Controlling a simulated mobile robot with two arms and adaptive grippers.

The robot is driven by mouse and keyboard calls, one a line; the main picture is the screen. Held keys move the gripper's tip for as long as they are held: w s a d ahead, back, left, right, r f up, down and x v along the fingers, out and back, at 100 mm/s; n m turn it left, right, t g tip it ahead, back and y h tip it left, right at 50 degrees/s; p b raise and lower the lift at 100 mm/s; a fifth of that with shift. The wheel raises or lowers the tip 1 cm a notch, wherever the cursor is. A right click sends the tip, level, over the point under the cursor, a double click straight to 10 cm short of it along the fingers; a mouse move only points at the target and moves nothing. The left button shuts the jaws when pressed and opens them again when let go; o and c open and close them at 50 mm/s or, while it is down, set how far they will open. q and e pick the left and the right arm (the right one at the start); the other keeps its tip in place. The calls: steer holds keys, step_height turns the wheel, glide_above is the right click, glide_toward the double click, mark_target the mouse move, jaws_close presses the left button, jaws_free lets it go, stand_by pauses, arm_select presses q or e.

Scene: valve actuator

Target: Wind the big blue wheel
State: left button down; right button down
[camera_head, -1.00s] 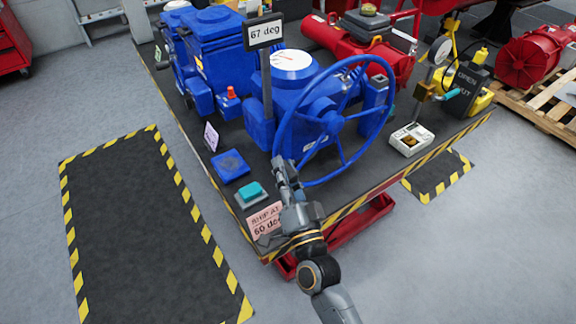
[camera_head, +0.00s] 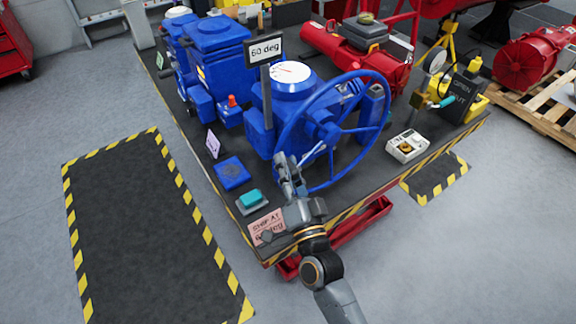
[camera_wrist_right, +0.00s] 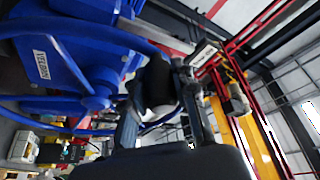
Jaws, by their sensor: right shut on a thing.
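The big blue wheel (camera_head: 323,131) stands tilted on the near side of the blue valve actuator (camera_head: 290,90), and its hub and rim also show in the wrist view (camera_wrist_right: 97,98). A sign (camera_head: 265,48) on a post reads "60 deg". A pink card (camera_head: 266,227) at the bench's near corner reads "SHIP AT", its lower line partly hidden by my arm. My left gripper is not in view.
A teal button box (camera_head: 251,199) and a blue pad (camera_head: 231,172) lie left of my gripper. A small white device (camera_head: 407,147) and a dial gauge stand (camera_head: 436,75) are on the right of the bench. Open floor lies in front.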

steer(key=c, duration=1.1)
jaws_free()
steer(key=shift+r, duration=0.1)
steer(key=shift+o, duration=0.2)
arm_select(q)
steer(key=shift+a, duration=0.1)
arm_select(e)
steer(key=v, duration=1.2)
steer(key=shift+s+a, duration=0.1)
